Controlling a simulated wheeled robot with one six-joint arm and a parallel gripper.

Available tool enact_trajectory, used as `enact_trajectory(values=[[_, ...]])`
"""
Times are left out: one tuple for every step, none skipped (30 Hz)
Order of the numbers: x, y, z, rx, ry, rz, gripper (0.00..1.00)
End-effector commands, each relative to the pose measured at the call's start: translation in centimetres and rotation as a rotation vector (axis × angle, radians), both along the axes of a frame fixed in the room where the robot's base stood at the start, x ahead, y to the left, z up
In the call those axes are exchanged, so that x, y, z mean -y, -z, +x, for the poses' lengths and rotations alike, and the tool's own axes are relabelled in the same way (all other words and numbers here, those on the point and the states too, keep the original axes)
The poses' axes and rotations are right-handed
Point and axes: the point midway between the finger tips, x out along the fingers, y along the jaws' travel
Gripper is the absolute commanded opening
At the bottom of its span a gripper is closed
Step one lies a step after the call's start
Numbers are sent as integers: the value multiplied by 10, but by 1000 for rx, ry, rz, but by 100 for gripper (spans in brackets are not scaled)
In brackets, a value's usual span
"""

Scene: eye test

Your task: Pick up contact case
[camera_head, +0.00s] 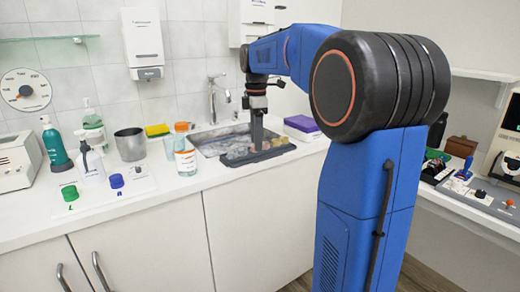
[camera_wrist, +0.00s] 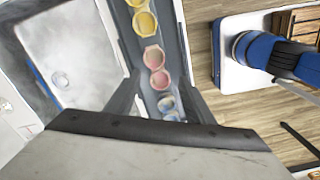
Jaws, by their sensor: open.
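Several two-lobed contact cases lie in a row on a narrow grey tray (camera_wrist: 137,42) in the wrist view: a yellow one (camera_wrist: 144,22), a pink one (camera_wrist: 154,57) and a blue one (camera_wrist: 166,103). My gripper (camera_wrist: 160,90) is open, with its dark fingers on either side of the row near the pink and blue cases. Nothing shows held between them. In the head view, my gripper (camera_head: 257,145) points down over the dark tray (camera_head: 284,150) at the sink's front edge. The cases are small and partly hidden there.
The sink (camera_head: 212,147) lies behind the tray. A clear bottle with an orange cap (camera_head: 185,158) stands close at left, a metal cup (camera_head: 130,146) further left. Green (camera_head: 70,193) and blue (camera_head: 117,181) caps sit front left. A purple-topped box (camera_head: 301,125) is at right.

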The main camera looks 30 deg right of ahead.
Motion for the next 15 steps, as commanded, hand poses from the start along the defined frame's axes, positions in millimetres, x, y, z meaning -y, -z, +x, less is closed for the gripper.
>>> enact_trajectory(values=[[0,5,0,-1,0,0,48],[0,7,0,-1,0,0,48],[0,9,0,0,0,0,48],[0,10,0,0,0,0,48],[0,11,0,0,0,0,48],[0,11,0,0,0,0,48],[0,11,0,0,0,0,48],[0,11,0,0,0,0,48],[0,11,0,0,0,0,48],[0,11,0,0,0,0,48],[0,11,0,0,0,0,48],[0,11,0,0,0,0,41],[0,11,0,0,0,0,34],[0,11,0,0,0,0,27],[0,11,0,0,0,0,17]])
